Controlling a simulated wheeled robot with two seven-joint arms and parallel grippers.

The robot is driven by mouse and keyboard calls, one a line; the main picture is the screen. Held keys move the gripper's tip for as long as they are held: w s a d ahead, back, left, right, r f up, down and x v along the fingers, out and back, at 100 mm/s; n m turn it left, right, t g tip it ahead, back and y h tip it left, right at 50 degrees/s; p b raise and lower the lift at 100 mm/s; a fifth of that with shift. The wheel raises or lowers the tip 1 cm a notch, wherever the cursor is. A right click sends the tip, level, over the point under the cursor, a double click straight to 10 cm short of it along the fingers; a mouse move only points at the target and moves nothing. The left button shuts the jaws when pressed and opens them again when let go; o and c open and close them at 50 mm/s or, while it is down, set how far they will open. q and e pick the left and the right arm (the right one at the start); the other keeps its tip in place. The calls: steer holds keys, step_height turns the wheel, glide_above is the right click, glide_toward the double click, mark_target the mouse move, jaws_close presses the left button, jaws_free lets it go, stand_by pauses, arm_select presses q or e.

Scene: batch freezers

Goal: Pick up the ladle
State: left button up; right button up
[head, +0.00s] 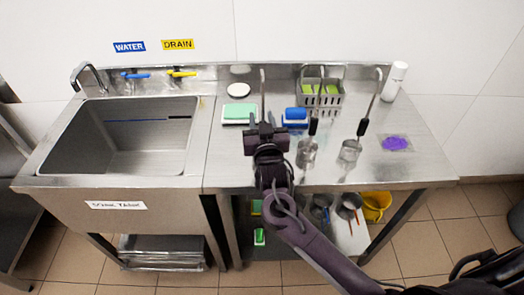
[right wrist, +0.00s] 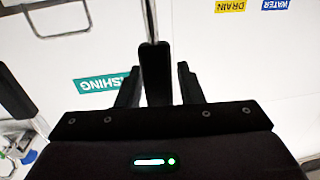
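A ladle with a thin metal rod (head: 263,88) and a black handle stands upright at the middle of the steel counter. In the right wrist view its black handle (right wrist: 155,75) is between the fingers of my right gripper (right wrist: 160,78). A narrow gap shows beside the right finger, so the gripper looks open around the handle. In the head view my right gripper (head: 265,130) covers the ladle's lower part and its bowl is hidden. Two more ladles stand to the right, a nearer one (head: 308,150) and a farther one (head: 350,148). My left gripper is not in view.
A sink (head: 120,145) is on the left. A green and white sponge (head: 238,115), a blue brush (head: 295,118), a grey basket (head: 322,98), a white bottle (head: 394,82) and a purple cloth (head: 395,143) are on the counter. The front right of the counter is clear.

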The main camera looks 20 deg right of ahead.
jaws_close()
steer(key=shift+r, duration=0.15)
